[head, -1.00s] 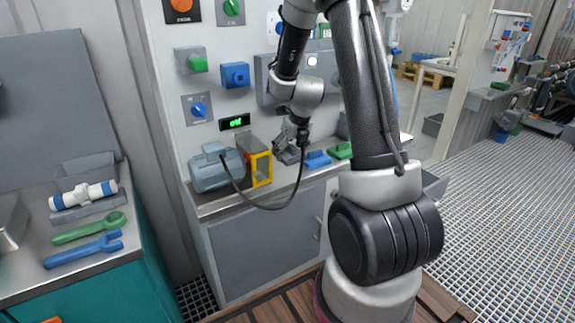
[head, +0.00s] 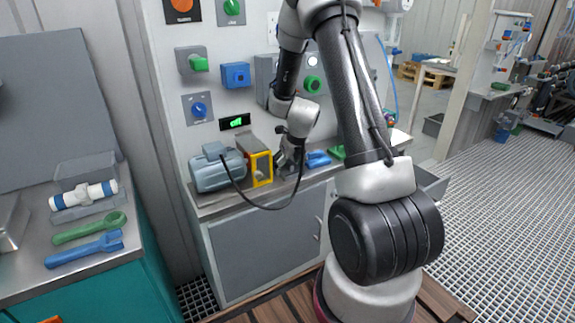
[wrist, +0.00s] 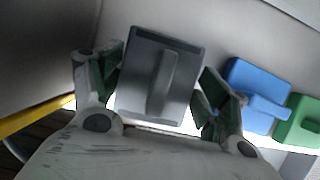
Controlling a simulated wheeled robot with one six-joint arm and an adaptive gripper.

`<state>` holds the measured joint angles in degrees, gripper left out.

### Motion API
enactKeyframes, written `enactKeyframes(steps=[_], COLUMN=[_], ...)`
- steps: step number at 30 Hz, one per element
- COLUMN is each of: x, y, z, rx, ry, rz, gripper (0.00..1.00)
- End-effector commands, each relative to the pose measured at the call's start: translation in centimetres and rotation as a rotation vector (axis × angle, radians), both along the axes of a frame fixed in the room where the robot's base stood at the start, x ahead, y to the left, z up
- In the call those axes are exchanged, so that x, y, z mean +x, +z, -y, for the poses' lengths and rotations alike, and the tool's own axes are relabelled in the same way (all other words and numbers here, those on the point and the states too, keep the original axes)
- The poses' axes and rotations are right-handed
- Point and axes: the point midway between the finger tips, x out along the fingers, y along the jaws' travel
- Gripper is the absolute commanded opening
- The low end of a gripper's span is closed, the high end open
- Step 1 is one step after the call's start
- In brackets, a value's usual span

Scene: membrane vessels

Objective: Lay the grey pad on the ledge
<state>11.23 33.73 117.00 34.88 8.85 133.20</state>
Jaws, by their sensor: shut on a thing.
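The grey pad (wrist: 150,100), a flat square plate with a raised bar, fills the middle of the wrist view. My gripper (wrist: 164,66) has one finger on each side of it and is shut on it. In the head view my gripper (head: 288,163) points down close over the ledge (head: 222,202), behind its front edge, between the yellow frame and the blue pad. The pad is mostly hidden by the gripper there, so I cannot tell whether it touches the ledge.
The blue pad (head: 318,159) and green pad (head: 338,152) lie on the ledge to the right. A yellow frame (head: 261,169) and grey-blue motor (head: 216,168) stand to the left, with a black cable (head: 262,207) hanging in front. Switches line the wall panel behind.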

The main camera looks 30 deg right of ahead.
Motion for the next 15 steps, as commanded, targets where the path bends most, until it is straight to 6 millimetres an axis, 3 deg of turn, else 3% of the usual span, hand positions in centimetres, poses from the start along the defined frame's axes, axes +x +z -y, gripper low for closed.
enactKeyframes(steps=[1, 4, 15], x=[-0.01, -0.01, 0.0], y=[-0.06, -0.03, 0.11], z=[0.01, 0.0, 0.0], rx=[0.0, 0.0, 0.0], ry=[0.0, 0.0, 0.001], rz=[0.0, 0.0, 0.0], gripper=[0.81, 0.97, 0.97])
